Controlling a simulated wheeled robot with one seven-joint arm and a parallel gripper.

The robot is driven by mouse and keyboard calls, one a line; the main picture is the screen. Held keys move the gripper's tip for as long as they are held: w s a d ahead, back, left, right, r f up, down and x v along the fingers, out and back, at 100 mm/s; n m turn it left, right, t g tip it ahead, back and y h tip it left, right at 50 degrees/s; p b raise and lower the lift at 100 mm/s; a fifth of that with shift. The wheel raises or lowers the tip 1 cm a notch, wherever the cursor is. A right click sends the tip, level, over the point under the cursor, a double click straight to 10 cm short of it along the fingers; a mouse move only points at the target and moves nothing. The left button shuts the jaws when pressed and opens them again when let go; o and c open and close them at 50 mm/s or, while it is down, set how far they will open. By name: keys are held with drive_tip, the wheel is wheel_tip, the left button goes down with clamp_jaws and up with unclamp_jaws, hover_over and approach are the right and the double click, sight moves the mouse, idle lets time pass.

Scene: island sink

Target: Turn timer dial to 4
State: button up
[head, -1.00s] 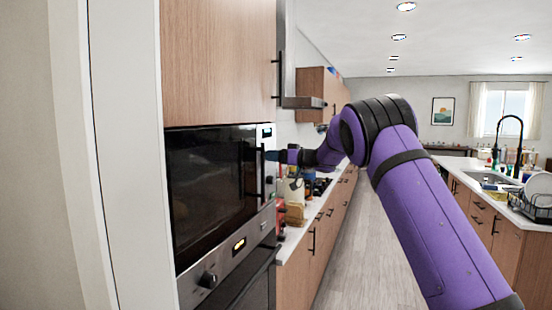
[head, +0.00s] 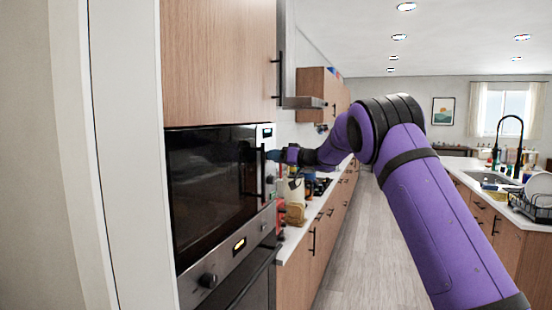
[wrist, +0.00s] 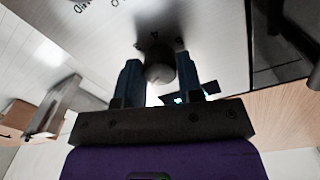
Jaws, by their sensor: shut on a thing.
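The timer dial (wrist: 160,68) is a round dark knob on the pale metal control panel (wrist: 215,35) in the wrist view. In the head view my gripper (head: 275,156) is at the microwave's (head: 212,180) right-hand control strip, beside the vertical door handle. It hides the dial there.
The black door handle (head: 262,172) stands just left of my gripper. An oven panel with a knob (head: 208,280) and small display is below. A counter with bottles and a wooden block (head: 295,213) lies right of the microwave. The aisle floor (head: 365,250) is clear.

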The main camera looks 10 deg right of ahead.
drive_tip(key=m, duration=1.3)
drive_tip(key=m+g, duration=0.1)
drive_tip(key=m, duration=1.3)
drive_tip(key=shift+r+y, duration=0.1)
drive_tip(key=shift+y, duration=0.2)
idle(0.3)
drive_tip(key=o, duration=0.9)
drive_tip(key=shift+d, duration=0.1)
drive_tip(key=v, duration=1)
drive_tip(key=shift+s+d+r, duration=0.1)
drive_tip(key=shift+s+d, duration=0.05)
drive_tip(key=shift+d, duration=0.15)
